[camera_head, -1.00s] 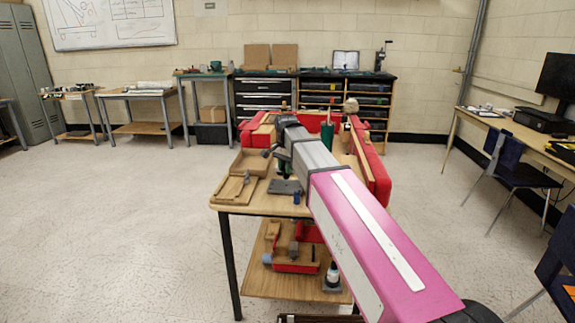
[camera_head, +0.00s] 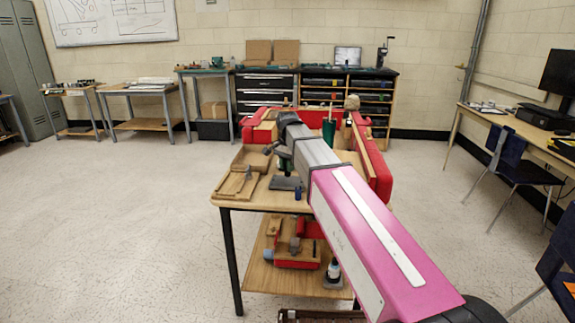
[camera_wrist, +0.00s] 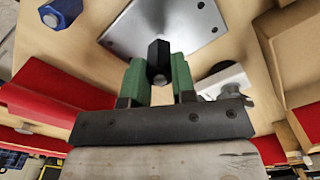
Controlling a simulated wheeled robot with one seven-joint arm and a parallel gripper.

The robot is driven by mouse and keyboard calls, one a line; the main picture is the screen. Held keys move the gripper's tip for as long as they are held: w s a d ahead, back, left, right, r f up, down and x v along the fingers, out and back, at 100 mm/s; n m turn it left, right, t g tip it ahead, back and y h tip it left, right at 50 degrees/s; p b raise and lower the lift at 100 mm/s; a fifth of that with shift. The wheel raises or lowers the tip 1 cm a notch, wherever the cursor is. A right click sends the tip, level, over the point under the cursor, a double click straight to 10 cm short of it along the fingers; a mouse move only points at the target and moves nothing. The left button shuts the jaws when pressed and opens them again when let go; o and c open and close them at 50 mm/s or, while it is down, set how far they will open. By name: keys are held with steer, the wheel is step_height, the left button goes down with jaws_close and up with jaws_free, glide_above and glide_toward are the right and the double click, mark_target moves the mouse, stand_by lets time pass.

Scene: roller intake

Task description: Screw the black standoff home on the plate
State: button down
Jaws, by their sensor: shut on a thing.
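A grey metal plate (camera_wrist: 190,28) with small holes lies on the wooden bench top, and it also shows in the head view (camera_head: 285,184). My gripper (camera_wrist: 159,80) has green fingers shut on the black standoff (camera_wrist: 158,54), which has a hexagonal body. The standoff overlaps the plate near its edge in the wrist view. I cannot tell whether its lower end touches the plate or sits in a hole. In the head view my arm hides the standoff.
A white and grey part (camera_wrist: 224,80) is at right in the wrist view. Red-sided wooden fixtures (camera_head: 375,170) border the bench. A wooden tray (camera_head: 237,184) sits at the bench's left.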

steer(key=shift+f, duration=0.95)
stand_by(1.4)
steer(key=m, duration=0.4)
steer(key=shift+m, duration=0.3)
steer(key=m, duration=0.4)
steer(key=shift+m, duration=0.3)
steer(key=shift+m, duration=0.5)
steer(key=m, duration=0.3)
steer(key=shift+m, duration=0.3)
